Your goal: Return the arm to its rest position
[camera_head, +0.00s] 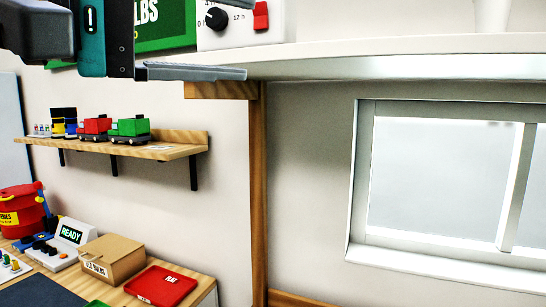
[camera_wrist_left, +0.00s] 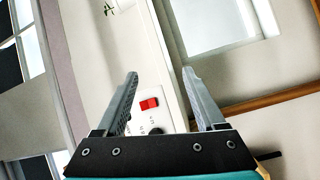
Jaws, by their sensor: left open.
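My left gripper (camera_head: 192,72) comes in at the top left of the head view, close to the camera. Its dark body and teal wrist block part of the green sign behind. In the left wrist view the two grey fingers (camera_wrist_left: 160,78) stand apart with nothing between them. The wall and a white panel with a red switch (camera_wrist_left: 149,103) show behind the fingers. My right gripper is not in view.
A wooden shelf (camera_head: 170,152) with toy trucks (camera_head: 130,129) hangs on the wall. Below is a table with a cardboard box (camera_head: 112,262), a red tray (camera_head: 160,286) and a red barrel (camera_head: 22,212). A white ledge (camera_head: 400,62) runs across the upper right, above a window (camera_head: 440,190).

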